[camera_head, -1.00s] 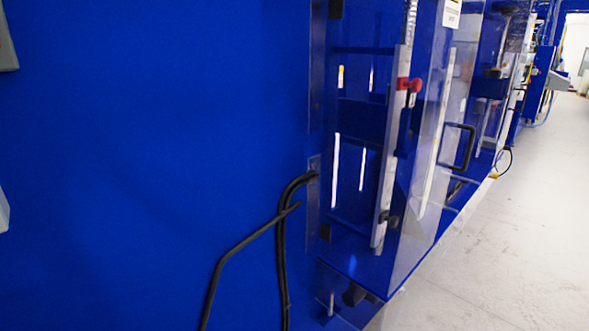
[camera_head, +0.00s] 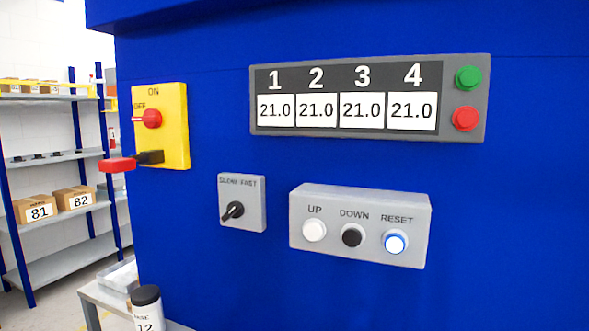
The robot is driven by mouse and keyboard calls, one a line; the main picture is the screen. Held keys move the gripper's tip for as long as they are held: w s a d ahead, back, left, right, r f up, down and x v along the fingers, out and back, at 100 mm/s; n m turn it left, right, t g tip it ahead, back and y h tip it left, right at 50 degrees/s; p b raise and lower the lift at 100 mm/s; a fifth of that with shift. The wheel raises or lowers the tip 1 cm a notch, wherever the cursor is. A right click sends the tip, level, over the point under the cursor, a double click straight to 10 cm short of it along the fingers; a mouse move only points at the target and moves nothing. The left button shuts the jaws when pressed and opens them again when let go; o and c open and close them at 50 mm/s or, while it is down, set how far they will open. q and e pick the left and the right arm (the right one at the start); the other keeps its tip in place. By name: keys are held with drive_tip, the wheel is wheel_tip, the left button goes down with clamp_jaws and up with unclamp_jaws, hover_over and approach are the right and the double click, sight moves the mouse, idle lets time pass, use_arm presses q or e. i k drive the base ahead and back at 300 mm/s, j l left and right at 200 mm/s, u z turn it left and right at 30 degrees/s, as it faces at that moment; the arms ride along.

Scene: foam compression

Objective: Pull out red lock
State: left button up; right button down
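The red lock (camera_head: 117,165) sticks out to the left from the lower part of the yellow ON/OFF switch box (camera_head: 175,125). A black piece (camera_head: 151,157) joins the red part to the box. The red rotary knob (camera_head: 151,118) sits above it, with its pointer at the left near the OFF mark. The box is on the left edge of the blue machine face. Neither of my grippers is in view.
A display panel (camera_head: 350,67) reads 21.0 four times, with a green and a red button. Below are a SLOW/FAST switch (camera_head: 242,203) and an UP/DOWN/RESET box (camera_head: 360,200). Shelves (camera_head: 60,157) with cartons stand left. A bottle (camera_head: 146,307) stands on a low table (camera_head: 95,297).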

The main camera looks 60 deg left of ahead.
sight(120, 164)
drive_tip(key=u, duration=2.75)
drive_tip(key=i+j+z, duration=0.15)
drive_tip(key=j+z, duration=0.35)
drive_tip(key=i+j+z, duration=0.1)
drive_tip(key=j+z, duration=0.85)
drive_tip(key=j, duration=0.5)
drive_tip(key=k+j+z, duration=0.1)
drive_tip(key=j, duration=0.35)
drive_tip(key=k+j, duration=0.1)
drive_tip(key=j, duration=0.4)
drive_tip(key=k+j, duration=0.1)
drive_tip(key=j, duration=0.4)
drive_tip(key=j+z, duration=0.1)
drive_tip(key=j, duration=0.4)
drive_tip(key=k, duration=0.05)
